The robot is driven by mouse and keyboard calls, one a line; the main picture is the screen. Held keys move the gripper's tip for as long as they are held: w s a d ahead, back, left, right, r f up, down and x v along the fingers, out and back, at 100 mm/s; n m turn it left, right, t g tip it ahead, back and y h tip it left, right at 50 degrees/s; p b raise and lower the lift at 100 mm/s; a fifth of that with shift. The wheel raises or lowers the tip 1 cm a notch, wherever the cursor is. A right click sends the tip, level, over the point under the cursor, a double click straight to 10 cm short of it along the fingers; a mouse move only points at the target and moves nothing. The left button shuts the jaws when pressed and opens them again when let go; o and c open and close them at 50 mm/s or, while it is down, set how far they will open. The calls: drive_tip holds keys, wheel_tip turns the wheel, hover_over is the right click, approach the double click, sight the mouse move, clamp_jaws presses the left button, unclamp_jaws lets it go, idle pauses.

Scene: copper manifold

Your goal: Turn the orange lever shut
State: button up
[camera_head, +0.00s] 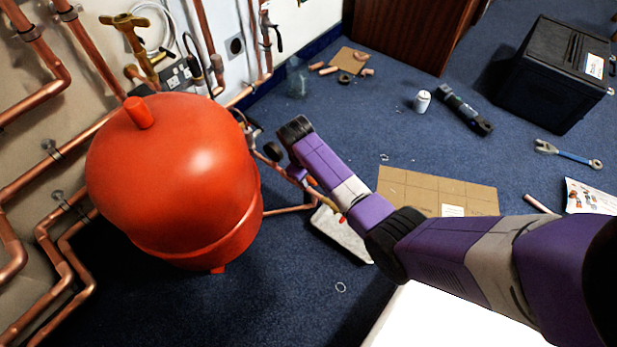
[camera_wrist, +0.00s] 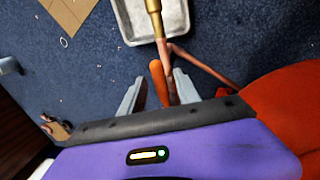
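The orange lever (camera_wrist: 158,82) stands between the two pale fingers of my gripper (camera_wrist: 157,78) in the wrist view. The fingers are apart, with a visible gap between the left finger and the lever. A copper pipe with a brass-coloured fitting (camera_wrist: 154,22) runs just beside the lever, over a grey metal tray. In the head view my purple arm reaches in from the lower right and hides the fingers and most of the lever. I cannot tell whether a finger touches the lever.
A large red tank (camera_head: 175,185) stands left of my gripper, close by; its side fills the right of the wrist view. The grey tray (camera_head: 330,232) lies on the blue floor below. Cardboard (camera_head: 435,192), a white can (camera_head: 422,101) and a black case (camera_head: 553,75) lie farther right.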

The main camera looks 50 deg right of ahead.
clamp_jaws()
idle(1.4)
